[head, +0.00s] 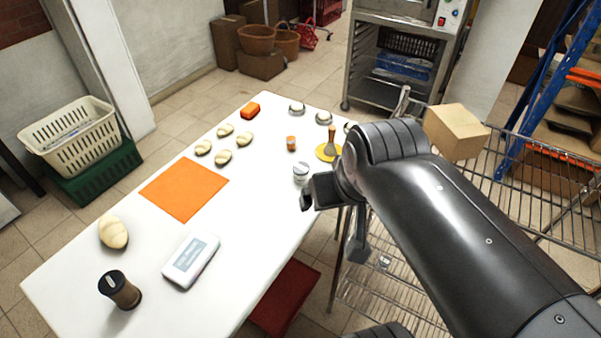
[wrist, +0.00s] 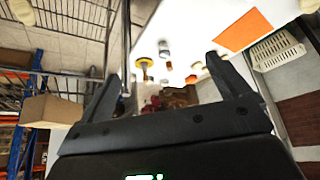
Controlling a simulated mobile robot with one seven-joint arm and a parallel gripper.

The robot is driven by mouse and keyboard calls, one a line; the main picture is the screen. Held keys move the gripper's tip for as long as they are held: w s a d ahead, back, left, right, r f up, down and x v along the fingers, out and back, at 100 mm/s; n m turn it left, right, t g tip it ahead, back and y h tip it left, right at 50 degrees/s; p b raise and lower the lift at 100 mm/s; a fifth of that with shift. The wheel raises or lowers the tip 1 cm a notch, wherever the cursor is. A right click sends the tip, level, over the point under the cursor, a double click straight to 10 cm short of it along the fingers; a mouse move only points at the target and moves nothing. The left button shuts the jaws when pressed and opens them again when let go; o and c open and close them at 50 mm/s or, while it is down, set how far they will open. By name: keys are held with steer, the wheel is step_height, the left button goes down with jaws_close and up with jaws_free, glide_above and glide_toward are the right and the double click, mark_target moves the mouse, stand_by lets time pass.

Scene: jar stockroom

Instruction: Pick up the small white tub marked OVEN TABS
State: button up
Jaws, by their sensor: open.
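A small white tub (head: 301,173) with a greyish band stands upright near the right edge of the white table (head: 130,240). Its lettering is too small to read. My gripper (head: 331,224) is open and empty at the table's right edge, just in front of the tub and apart from it. In the wrist view the open fingers (wrist: 162,76) frame the far end of the table. The tub (wrist: 164,49) shows small there, between and beyond the fingertips.
Near the tub are an orange jar (head: 291,143) and a brush on a yellow disc (head: 327,152). A wire rack (head: 400,290) stands right of the table.

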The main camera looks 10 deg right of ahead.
steer(key=c, duration=0.3)
